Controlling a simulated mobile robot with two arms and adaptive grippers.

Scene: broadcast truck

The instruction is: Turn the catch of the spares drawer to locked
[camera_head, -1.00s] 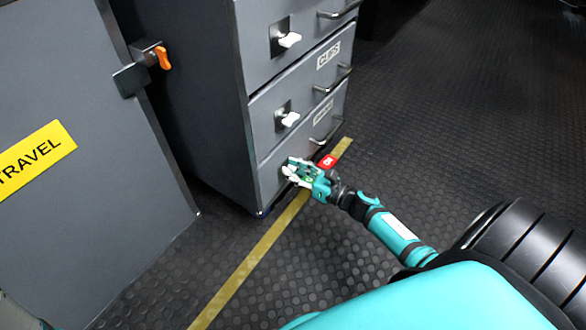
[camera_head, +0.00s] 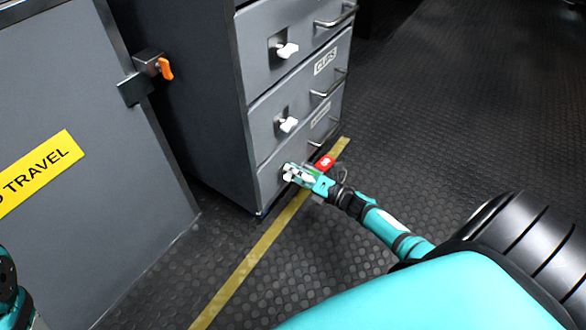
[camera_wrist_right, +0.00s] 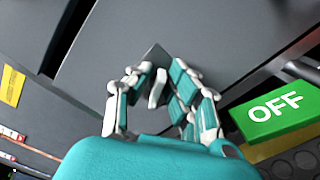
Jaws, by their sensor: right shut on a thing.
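The bottom drawer of the grey cabinet carries a small white catch (camera_wrist_right: 157,88) on a dark plate. In the head view its label (camera_head: 320,115) is too small to read, so I cannot confirm it says spares. My right gripper (camera_head: 288,172) is at the left part of this drawer front. In the right wrist view the right gripper (camera_wrist_right: 158,92) has its teal and white fingers on both sides of the catch and is shut on it. The fingers hide much of the catch in the head view, and its exact angle is unclear.
Two higher drawers have white catches (camera_head: 287,50) (camera_head: 288,124) and bar handles (camera_head: 335,18). A grey panel with an orange latch (camera_head: 165,68) stands left.

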